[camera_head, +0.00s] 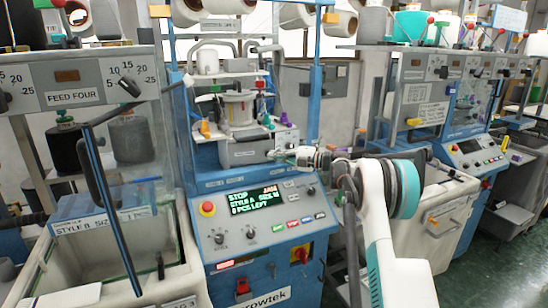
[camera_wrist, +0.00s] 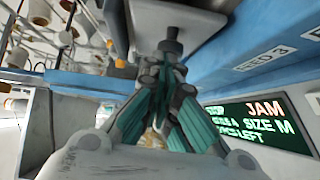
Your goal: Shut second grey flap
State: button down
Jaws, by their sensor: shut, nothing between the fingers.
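A grey flap-like panel (camera_head: 246,152) is on the front of the middle blue machine, below the yarn cones. I cannot tell whether it is the second flap or how far it stands open. My gripper (camera_head: 280,154) is at the panel's right end, with its fingers together. In the wrist view, my gripper (camera_wrist: 170,62) points at a dark knob (camera_wrist: 171,42) below a pale grey surface (camera_wrist: 185,17). The fingertips are very near the knob. I cannot tell whether they touch it.
Below the panel, the blue console has a display (camera_head: 252,200) reading STOP, which also shows JAM in the wrist view (camera_wrist: 262,122). A red button (camera_head: 207,208) and several small buttons surround it. Similar machines stand left and right (camera_head: 468,150). Coloured levers (camera_head: 268,120) sit above the panel.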

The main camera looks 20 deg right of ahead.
jog(key=shift+w+d, duration=0.35)
jog(key=shift+w, duration=0.4)
jog(key=shift+w+d, duration=0.35)
jog(key=shift+w, duration=0.4)
jog(key=shift+s, duration=0.1)
